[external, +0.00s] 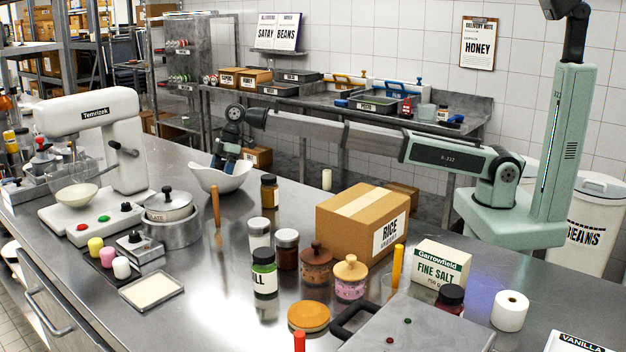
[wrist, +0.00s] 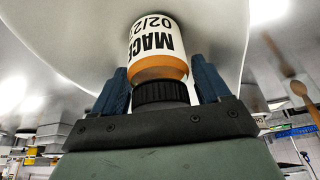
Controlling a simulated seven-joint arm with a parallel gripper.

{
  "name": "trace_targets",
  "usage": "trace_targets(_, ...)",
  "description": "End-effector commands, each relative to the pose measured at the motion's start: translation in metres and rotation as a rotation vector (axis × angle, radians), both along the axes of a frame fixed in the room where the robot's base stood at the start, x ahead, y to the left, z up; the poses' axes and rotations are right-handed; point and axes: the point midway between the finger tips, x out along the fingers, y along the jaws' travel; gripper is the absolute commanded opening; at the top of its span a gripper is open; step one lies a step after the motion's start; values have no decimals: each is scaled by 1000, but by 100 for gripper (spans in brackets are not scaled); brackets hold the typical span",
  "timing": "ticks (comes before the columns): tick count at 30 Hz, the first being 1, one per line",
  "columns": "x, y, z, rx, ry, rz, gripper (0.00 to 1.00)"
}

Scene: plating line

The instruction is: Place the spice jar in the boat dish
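The spice jar (wrist: 158,45), with a black cap, orange-brown contents and a white label reading MACE, is between my gripper's blue fingers (wrist: 160,85) in the wrist view. The white boat dish (wrist: 75,30) spreads behind the jar. In the external view my gripper (external: 222,164) points down into the boat dish (external: 222,180); the jar is hidden there. I cannot tell whether the jar touches the dish's bottom.
Another amber jar (external: 269,191) stands just right of the dish. A wooden-handled utensil (external: 216,205) and a pot (external: 168,205) are in front. A mixer (external: 100,150) stands left, a rice carton (external: 362,225) right. Several jars crowd the counter's middle.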

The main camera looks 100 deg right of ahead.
Motion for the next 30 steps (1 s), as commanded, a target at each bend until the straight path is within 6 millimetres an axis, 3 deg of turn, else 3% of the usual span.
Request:
trace_targets(11,-3,-2,13,0,-1,0,76)
trace_targets(24,-27,-20,84,0,-1,0,76)
trace_targets(30,-34,-25,105,1,-1,0,76)
